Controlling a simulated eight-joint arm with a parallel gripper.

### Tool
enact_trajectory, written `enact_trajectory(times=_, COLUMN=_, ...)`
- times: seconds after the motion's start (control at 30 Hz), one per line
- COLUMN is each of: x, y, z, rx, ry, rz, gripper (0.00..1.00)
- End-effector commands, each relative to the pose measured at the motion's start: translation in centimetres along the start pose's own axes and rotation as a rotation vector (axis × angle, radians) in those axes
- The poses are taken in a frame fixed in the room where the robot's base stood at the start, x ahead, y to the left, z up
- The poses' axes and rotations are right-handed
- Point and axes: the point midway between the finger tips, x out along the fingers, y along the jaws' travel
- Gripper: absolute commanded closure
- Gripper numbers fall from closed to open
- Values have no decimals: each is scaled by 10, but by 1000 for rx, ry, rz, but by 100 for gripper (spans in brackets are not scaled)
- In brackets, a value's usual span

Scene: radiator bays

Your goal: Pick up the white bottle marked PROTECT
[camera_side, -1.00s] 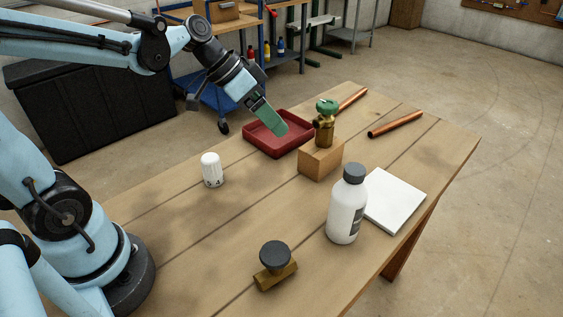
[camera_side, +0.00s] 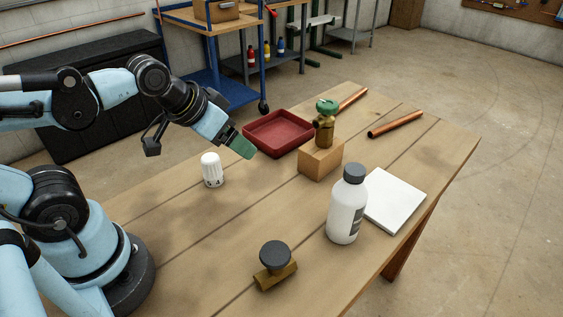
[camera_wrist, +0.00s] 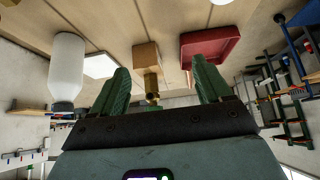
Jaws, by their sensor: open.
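The white bottle (camera_side: 345,212) with a dark grey cap stands upright on the wooden table, right of centre in the side view. A dark label shows on its right side, its print too small to read. In the wrist view, which looks upside down, the bottle (camera_wrist: 67,65) is at the left. My gripper (camera_side: 241,147) is above the table near the red tray, well to the left of and behind the bottle. In the wrist view its green fingers (camera_wrist: 163,84) are spread apart with nothing held between them.
A white radiator knob (camera_side: 212,170), a brass valve with green handle (camera_side: 325,127) on a wooden block (camera_side: 320,160), a red tray (camera_side: 279,137), a brass piece with dark knob (camera_side: 275,262), a white tile (camera_side: 394,200) and copper pipes (camera_side: 396,124) share the table. Bare planks lie left of the bottle.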

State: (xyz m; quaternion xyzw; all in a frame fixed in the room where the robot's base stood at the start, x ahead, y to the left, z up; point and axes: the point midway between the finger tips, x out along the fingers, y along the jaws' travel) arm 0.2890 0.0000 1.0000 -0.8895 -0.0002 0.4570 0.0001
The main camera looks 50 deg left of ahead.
Motion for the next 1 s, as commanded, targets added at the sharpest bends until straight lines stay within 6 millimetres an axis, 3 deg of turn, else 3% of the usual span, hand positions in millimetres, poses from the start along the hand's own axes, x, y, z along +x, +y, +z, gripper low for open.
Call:
enact_trajectory(times=0.47, x=0, y=0, z=0, rx=0, ry=-1, rz=0, gripper=22)
enact_trajectory(times=0.53, x=0, y=0, z=0, rx=0, ry=-1, rz=0, gripper=33)
enact_trajectory(times=0.8, x=0, y=0, z=0, rx=2, ry=-1, rz=2, gripper=33)
enact_trajectory(times=1.0, x=7, y=26, z=-4, rx=91, ry=18, rz=129, gripper=33)
